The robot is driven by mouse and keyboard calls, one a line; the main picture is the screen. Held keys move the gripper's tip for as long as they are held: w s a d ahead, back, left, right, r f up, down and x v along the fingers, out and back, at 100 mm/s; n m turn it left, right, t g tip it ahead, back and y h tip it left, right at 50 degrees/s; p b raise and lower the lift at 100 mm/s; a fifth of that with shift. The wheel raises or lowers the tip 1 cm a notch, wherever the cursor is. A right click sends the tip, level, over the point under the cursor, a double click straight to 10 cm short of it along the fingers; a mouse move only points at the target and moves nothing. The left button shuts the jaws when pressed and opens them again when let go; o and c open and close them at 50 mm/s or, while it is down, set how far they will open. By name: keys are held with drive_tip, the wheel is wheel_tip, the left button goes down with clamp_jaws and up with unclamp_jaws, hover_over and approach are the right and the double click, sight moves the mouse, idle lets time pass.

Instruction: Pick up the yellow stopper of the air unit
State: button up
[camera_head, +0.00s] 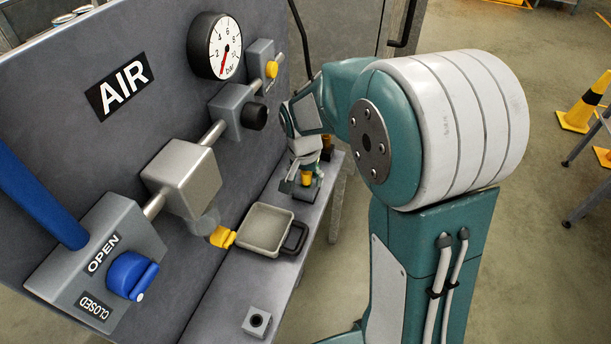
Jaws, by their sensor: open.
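The air unit, a row of grey blocks on a pipe, runs along the grey panel marked AIR (118,88). A small yellow piece (306,177) shows at my gripper (304,186), low over the shelf beyond the tray. It looks like the stopper, between or just behind the fingers; I cannot tell whether they touch it. My gripper is open. A yellow knob (272,69) is on the far block.
A grey tray (247,251) with a black handle (295,238) lies on the narrow shelf (225,298). A small block with a dark hole (257,321) stands nearer. A blue valve knob (131,275), black knob (254,116) and gauge (215,46) stick out from the panel.

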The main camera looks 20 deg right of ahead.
clamp_jaws()
drive_tip(key=shift+r, duration=0.1)
drive_tip(key=shift+r, duration=0.55)
drive_tip(key=s+d+r, duration=0.2)
drive_tip(key=s+r, duration=0.9)
drive_tip(key=s, duration=0.2)
drive_tip(key=shift+s+r, duration=0.3)
